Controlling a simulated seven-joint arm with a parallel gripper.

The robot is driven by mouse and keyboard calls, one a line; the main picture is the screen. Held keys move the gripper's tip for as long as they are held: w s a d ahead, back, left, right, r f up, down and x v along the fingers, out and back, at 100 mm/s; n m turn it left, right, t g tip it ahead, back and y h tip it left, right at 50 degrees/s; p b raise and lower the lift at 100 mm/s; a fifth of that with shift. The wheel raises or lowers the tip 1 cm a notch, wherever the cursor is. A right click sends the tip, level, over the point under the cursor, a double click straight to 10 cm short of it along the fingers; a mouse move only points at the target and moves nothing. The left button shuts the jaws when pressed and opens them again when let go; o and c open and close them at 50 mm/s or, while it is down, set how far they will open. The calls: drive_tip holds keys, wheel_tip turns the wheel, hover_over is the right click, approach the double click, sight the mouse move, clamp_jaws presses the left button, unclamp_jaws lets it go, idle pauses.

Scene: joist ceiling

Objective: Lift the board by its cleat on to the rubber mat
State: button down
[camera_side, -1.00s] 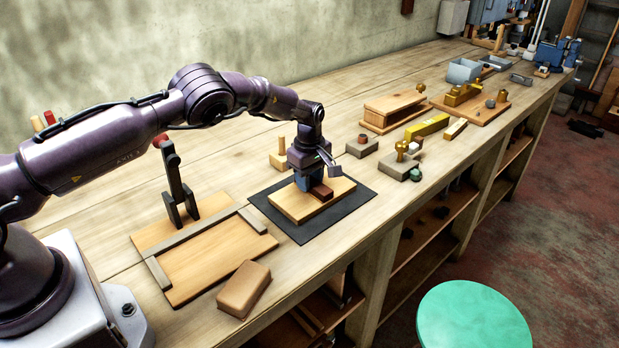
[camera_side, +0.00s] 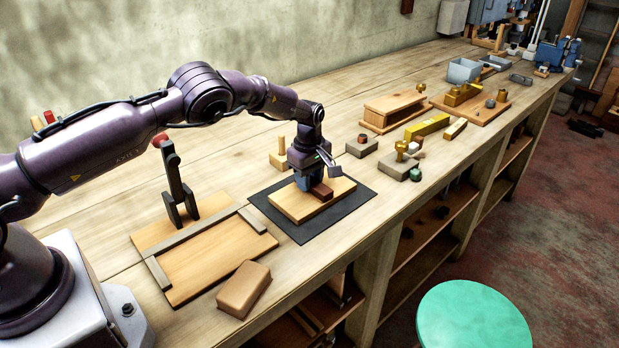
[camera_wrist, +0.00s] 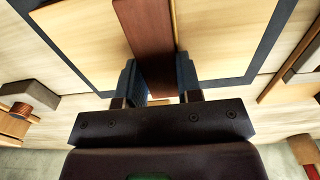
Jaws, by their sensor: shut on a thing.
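The board (camera_side: 290,206) is a light wooden panel lying over the black rubber mat (camera_side: 346,210), with dark mat showing around it. I cannot tell whether it rests flat on the mat or hovers just above it. Its reddish-brown cleat (camera_side: 322,191) stands across its top, and it also shows in the wrist view (camera_wrist: 148,45). My gripper (camera_side: 308,188) is over the board, pointing down. In the wrist view my gripper (camera_wrist: 159,85) has its two blue fingers on either side of the cleat, shut on it. My gripper hides part of the cleat in the side view.
A jig board with grey strips (camera_side: 205,250) and a dark upright clamp (camera_side: 178,190) stands left of the mat. A tan block (camera_side: 244,289) lies in front. Grey blocks with knobs (camera_side: 398,169) stand to the right. A green stool (camera_side: 474,315) is below the bench edge.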

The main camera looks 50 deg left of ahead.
drive_tip(key=c, duration=0.7)
unclamp_jaws()
drive_tip(key=shift+s+d+f, duration=0.2)
drive_tip(key=shift+s+f, duration=0.2)
drive_tip(key=shift+f, duration=0.25)
drive_tip(key=r, duration=1.4)
drive_tip(key=shift+w, duration=0.3)
